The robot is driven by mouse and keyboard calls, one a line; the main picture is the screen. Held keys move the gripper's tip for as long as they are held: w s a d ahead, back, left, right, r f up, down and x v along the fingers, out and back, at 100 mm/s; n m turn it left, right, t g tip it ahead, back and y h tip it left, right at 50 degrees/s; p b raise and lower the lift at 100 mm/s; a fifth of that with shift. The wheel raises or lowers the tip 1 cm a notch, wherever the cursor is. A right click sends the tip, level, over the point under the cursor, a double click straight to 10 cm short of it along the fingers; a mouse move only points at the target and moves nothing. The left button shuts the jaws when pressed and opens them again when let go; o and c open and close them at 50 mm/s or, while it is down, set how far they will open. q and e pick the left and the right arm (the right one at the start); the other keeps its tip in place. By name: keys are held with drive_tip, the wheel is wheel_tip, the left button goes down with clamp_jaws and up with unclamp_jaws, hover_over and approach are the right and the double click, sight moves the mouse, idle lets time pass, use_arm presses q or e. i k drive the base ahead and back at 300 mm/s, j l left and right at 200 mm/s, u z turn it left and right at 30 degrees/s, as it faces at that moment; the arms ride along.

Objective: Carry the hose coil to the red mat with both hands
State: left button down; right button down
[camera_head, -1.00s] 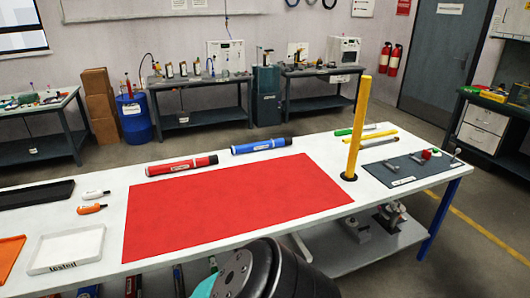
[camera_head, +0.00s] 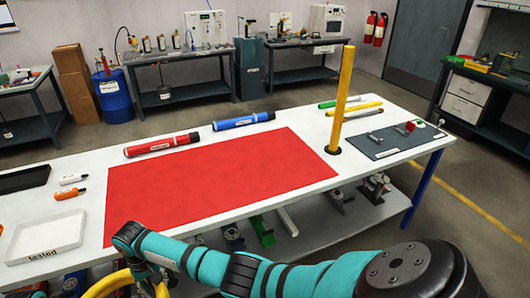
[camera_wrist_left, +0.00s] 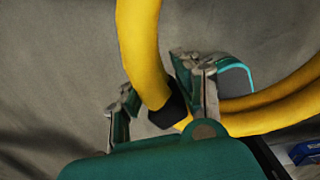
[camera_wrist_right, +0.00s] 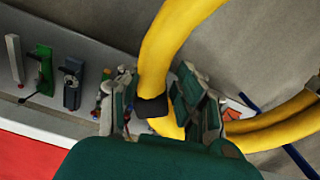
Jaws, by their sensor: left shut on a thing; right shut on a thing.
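The yellow hose coil (camera_head: 108,285) shows partly at the bottom left of the head view, in front of the table's near edge; the rest is cut off. My right gripper (camera_wrist_right: 158,103) is shut on the hose at a dark band. My left gripper (camera_wrist_left: 162,98) is shut on another part of the hose, also at a dark band, and is out of the head view. The red mat (camera_head: 215,180) lies flat and bare on the white table, beyond my right arm. Its edge also shows in the right wrist view (camera_wrist_right: 25,160).
A yellow post (camera_head: 341,100) stands upright right of the mat. Red (camera_head: 162,145) and blue (camera_head: 243,121) cylinders lie behind it. A white tray (camera_head: 45,240) marked "tested" is at left. A grey mat (camera_head: 395,141) with small parts is at right. Several parts stand on the lower shelf.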

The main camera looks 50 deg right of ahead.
sight(219, 171)
drive_tip(key=z, duration=1.1)
